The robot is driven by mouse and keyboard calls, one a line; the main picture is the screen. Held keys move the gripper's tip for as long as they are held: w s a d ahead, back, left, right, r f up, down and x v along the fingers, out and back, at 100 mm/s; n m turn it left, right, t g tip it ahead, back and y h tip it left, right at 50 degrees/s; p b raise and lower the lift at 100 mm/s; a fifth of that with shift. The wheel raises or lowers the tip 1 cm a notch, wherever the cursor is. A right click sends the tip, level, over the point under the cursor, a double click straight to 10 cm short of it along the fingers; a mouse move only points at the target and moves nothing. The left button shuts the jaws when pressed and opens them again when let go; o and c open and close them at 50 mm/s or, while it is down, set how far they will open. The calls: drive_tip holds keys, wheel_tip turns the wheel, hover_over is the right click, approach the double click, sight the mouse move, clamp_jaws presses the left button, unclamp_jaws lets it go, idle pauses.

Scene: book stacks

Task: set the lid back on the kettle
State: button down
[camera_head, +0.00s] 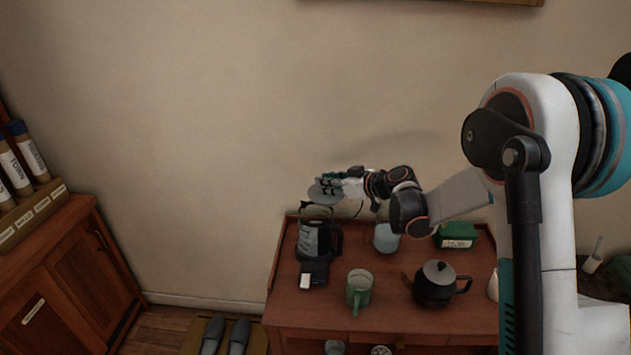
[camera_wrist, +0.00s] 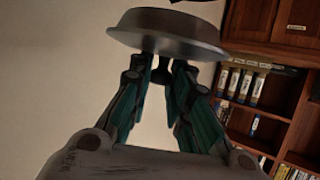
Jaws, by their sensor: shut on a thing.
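My gripper (camera_head: 332,185) is at the back left of the table, shut on a round grey lid (camera_head: 319,195). In the wrist view the fingertips (camera_wrist: 162,72) close on the lid's dark knob, and the metal disc of the lid (camera_wrist: 165,25) stands beyond them. A dark kettle (camera_head: 316,240) stands below, with its handle on the right side. In the head view the lid hangs above the kettle's top, apart from it as far as I can see. The kettle does not show clearly in the wrist view.
A black teapot (camera_head: 436,290), a green mug (camera_head: 359,287), a pale blue cup (camera_head: 386,238) and a green box (camera_head: 457,235) stand on the wooden table (camera_head: 400,318). A small black item with a white part (camera_head: 313,277) lies before the kettle. A wall is close behind.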

sight(317, 195)
drive_tip(key=a, duration=0.1)
drive_tip(key=w+a, duration=0.1)
drive_tip(key=a+n, duration=0.1)
drive_tip(key=shift+w+a+f+g+y, duration=0.15)
drive_tip(key=shift+f+g+y, duration=0.2)
drive_tip(key=shift+g+y, duration=0.05)
drive_tip(key=shift+f+b, duration=1.2)
drive_tip(key=shift+f, duration=1.2)
drive_tip(key=shift+f+b, duration=1.2)
drive_tip(key=shift+b, duration=0.1)
drive_tip(key=c, duration=0.9)
unclamp_jaws()
drive_tip(key=shift+o, duration=0.2)
drive_tip(key=shift+r, duration=0.1)
drive_tip(key=shift+r+p, duration=2.2)
drive_tip(key=shift+r, duration=1.7)
